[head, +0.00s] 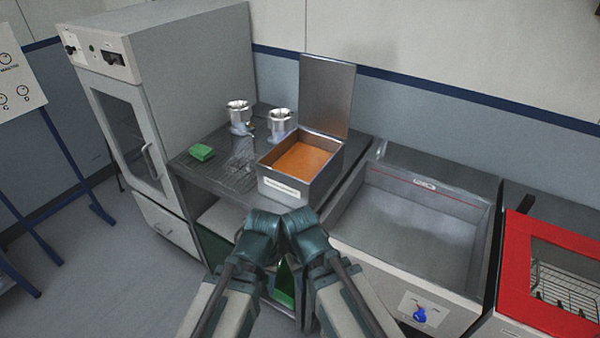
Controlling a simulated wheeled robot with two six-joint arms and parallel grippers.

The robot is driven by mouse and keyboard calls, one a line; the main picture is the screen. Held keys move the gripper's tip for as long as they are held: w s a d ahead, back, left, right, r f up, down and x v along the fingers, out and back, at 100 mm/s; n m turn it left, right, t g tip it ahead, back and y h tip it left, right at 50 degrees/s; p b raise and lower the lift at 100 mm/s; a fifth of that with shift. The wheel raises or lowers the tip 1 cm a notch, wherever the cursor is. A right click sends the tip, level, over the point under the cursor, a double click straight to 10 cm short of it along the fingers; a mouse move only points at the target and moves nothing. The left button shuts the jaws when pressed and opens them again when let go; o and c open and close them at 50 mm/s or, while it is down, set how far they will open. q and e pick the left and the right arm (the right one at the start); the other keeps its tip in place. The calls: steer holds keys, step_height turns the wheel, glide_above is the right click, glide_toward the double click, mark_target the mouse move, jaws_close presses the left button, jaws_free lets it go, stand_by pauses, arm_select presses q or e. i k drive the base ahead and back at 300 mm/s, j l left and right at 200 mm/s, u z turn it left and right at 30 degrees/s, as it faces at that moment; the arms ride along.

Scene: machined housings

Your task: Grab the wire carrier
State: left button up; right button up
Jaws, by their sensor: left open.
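A thin wire carrier (240,168) lies on the dark metal bench top, between the green block and the open box. It is small and its outline is hard to make out. A second wire rack (565,287) shows inside the red-framed unit at the far right. My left gripper (264,222) is open, in front of the bench and below the box, apart from both wire items. My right gripper (301,222) is close beside it; its fingers cannot be made out. Nothing shows held in either.
An open-lidded metal box (324,178) with orange contents stands on the bench (190,168). Two metal housings (238,112) (280,121) stand behind, a green block (201,152) at left. A grey basin (420,225) is right, a tall cabinet (170,90) left.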

mark_target(230, 129)
steer(key=j+z, duration=0.1)
steer(key=z, duration=0.35)
steer(key=j+z, duration=0.15)
steer(key=z, duration=0.25)
steer(key=j+z, duration=0.15)
steer(key=z, duration=0.3)
steer(key=j+z, duration=0.2)
steer(key=j, duration=0.2)
steer(key=k+j+z, duration=0.15)
steer(key=j, duration=0.2)
steer(key=j+z, duration=0.2)
steer(key=j, duration=0.15)
steer(key=k+j+z, duration=0.2)
steer(key=j, duration=0.15)
steer(key=k+j+z, duration=0.2)
steer(key=k+j, duration=0.15)
steer(key=j, duration=0.2)
steer(key=k+j, duration=0.15)
steer(key=j, duration=0.2)
steer(key=k+j, duration=0.15)
steer(key=j, duration=0.2)
